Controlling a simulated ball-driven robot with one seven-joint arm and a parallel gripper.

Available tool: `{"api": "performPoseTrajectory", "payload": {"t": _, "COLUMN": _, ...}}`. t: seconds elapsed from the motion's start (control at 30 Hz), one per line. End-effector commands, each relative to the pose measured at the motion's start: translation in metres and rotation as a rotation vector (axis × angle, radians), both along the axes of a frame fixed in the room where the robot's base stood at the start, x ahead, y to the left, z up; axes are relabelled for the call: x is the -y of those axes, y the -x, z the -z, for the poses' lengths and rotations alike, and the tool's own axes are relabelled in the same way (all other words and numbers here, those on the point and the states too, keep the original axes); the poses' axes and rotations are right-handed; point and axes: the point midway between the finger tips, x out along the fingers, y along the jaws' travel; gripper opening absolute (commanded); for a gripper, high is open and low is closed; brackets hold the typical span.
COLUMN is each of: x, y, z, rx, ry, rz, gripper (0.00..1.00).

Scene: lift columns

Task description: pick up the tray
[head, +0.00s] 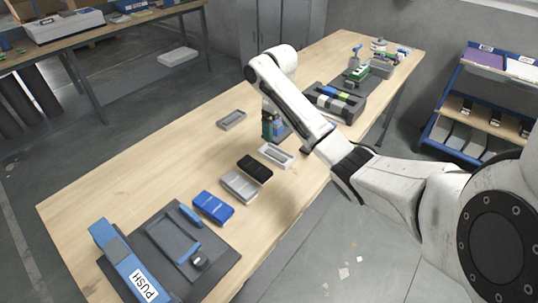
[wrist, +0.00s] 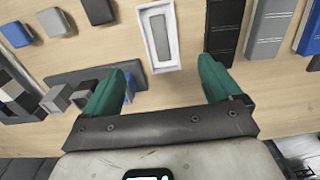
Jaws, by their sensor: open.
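A shallow white tray with a grey inner floor (head: 276,155) lies flat on the wooden table, just below my gripper in the head view. In the head view my gripper (head: 270,127) hangs over the table, partly hidden by my arm.
A black piece (head: 255,169), a silver piece (head: 239,186) and a blue piece (head: 213,208) lie in a row close to the white tray. A dark board with a blue PUSH block (head: 124,262) is at the near left end. Dark fixtures (head: 334,102) stand toward the far end.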

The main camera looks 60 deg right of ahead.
Motion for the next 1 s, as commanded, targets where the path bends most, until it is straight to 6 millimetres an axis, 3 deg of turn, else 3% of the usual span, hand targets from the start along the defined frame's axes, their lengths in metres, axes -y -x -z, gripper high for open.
{"api": "performPoseTrajectory", "payload": {"t": 0.8, "x": -0.001, "y": -0.001, "z": 0.097, "rx": -0.002, "ry": 0.000, "rz": 0.000, "gripper": 0.92}}
{"api": "performPoseTrajectory", "payload": {"t": 1.0, "x": -0.001, "y": -0.002, "z": 0.106, "rx": 0.001, "ry": 0.000, "rz": -0.001, "gripper": 0.92}}
